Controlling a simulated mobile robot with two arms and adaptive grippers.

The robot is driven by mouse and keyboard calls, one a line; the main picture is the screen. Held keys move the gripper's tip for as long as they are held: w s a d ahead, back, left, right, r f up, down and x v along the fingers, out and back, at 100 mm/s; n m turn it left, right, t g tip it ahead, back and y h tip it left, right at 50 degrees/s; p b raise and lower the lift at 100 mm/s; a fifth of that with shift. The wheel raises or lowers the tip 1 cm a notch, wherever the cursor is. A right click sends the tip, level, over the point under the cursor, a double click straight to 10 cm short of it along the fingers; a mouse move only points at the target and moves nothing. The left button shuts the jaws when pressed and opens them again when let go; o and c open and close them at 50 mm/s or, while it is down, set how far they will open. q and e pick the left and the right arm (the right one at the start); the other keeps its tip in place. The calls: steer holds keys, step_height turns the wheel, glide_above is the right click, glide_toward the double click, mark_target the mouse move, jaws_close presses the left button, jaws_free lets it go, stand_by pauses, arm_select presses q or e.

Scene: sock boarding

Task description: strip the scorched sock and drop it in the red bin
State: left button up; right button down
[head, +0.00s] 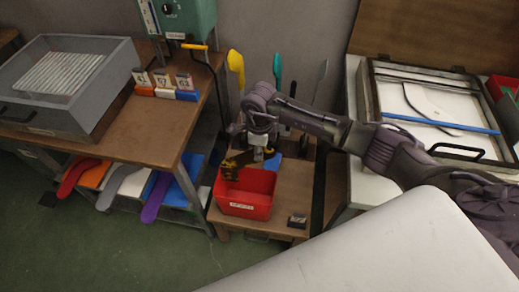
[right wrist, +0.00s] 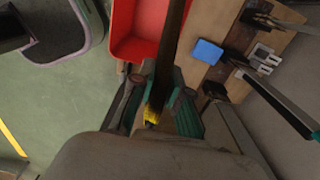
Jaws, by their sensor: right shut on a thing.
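The scorched sock (head: 234,163), dark brown with yellow parts, is held by my right gripper (head: 262,150) above the red bin (head: 246,208). In the right wrist view my right gripper (right wrist: 157,92) is shut on the sock (right wrist: 172,45), which stretches as a dark strip from the jaws up past the bin (right wrist: 136,22). A yellow end of it shows between the fingers. The sock is off any board. The bin has a white label on its front; its inside is partly hidden by the sock. My left gripper is out of view.
The bin stands on a low wooden table (head: 292,212) with a small dark block (head: 297,221) and a blue piece (head: 272,162). Upright tools stand behind. At left, a bench (head: 150,130) carries a grey tray (head: 45,122); coloured foot-shaped boards (head: 157,197) lie below. A framed box (head: 440,150) stands right.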

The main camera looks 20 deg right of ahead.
steer(key=c, duration=1.1)
jaws_free()
steer(key=shift+o, duration=0.2)
step_height(320, 180, up, 12)
